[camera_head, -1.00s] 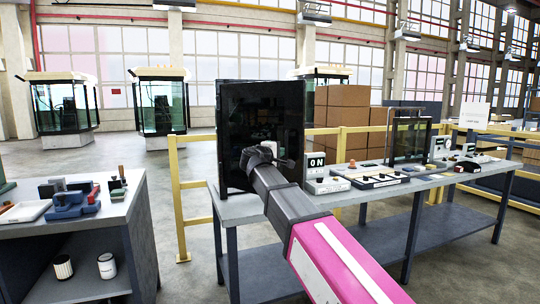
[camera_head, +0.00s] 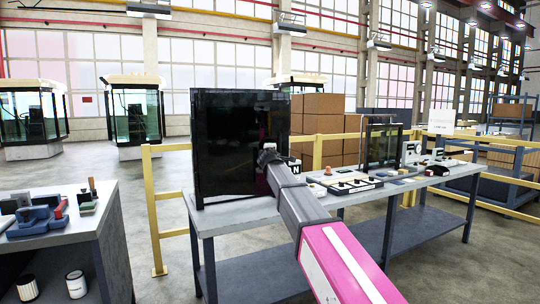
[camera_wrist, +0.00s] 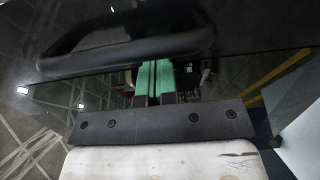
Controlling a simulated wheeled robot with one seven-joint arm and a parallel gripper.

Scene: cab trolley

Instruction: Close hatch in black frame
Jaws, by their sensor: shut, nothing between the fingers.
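A dark glossy hatch panel in a black frame (camera_head: 226,145) stands upright at the left end of the long workbench. My gripper (camera_head: 266,157) is in front of the panel's right part in the head view. In the wrist view the green fingertips of my gripper (camera_wrist: 153,80) are together and hold nothing. The dark glossy panel (camera_wrist: 235,70) fills much of that view, with a black bar handle (camera_wrist: 125,48) across it just beyond the fingertips. I cannot tell whether the fingertips touch the panel. The hatch's hinge and the gap to its frame are hidden.
The long workbench (camera_head: 345,212) carries a smaller black-framed glass unit (camera_head: 381,147) and control boxes to the right. A second bench (camera_head: 75,225) with blue tools stands at the left. Yellow railing (camera_head: 153,210) runs behind; open floor lies between the benches.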

